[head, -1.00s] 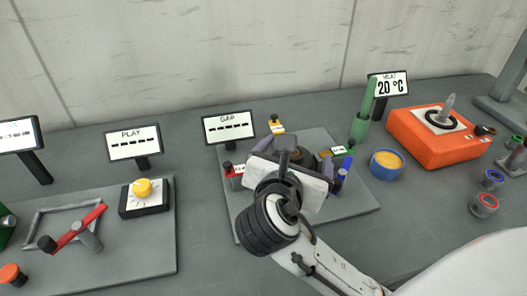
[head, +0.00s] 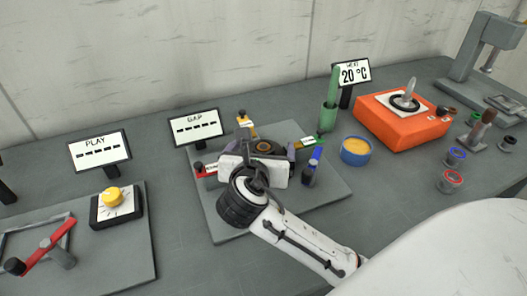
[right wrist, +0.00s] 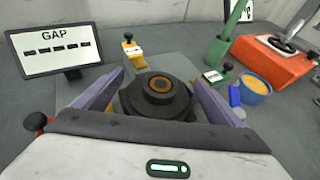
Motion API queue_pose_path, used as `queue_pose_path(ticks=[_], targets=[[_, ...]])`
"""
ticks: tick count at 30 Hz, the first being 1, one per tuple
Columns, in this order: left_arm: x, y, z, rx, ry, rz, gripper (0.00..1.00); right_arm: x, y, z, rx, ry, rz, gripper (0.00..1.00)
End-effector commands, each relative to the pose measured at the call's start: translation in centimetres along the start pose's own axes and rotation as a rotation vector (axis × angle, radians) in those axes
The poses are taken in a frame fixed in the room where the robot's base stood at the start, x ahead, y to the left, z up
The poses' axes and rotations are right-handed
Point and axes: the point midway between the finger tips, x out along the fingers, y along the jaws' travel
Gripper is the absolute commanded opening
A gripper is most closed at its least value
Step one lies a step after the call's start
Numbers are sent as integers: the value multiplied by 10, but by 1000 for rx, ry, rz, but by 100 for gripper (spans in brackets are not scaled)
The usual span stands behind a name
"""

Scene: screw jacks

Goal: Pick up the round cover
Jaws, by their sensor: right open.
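In the head view the cover (head: 265,147) is partly hidden behind my right gripper (head: 266,152). In the right wrist view my right gripper (right wrist: 155,82) is open, with one purple-grey finger on the left of the cover and one on the right. Whether the fingers touch it cannot be told. My left gripper is not in view.
Coloured clamps surround the cover on a grey plate (head: 225,226): yellow (head: 244,124), red (head: 205,170), green (head: 306,143) and blue (head: 316,158). The GAP display (head: 196,127) stands behind left. A green holder (head: 328,117), blue tin (head: 355,153) and orange hotplate (head: 400,127) are right.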

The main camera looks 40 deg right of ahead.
Motion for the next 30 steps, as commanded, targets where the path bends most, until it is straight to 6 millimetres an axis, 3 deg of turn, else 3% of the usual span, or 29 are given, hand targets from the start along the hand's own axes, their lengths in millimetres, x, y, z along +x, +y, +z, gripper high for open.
queue_pose_path(ticks=[9,18,26,30], targets=[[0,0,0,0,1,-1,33,6,0,0,2,0,1,89],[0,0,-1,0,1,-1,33,6,0,0,1,0,0,39],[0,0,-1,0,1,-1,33,4,0,4,4,-3,1,39],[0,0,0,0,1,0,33,-3,1,22,7,-5,3,39]])
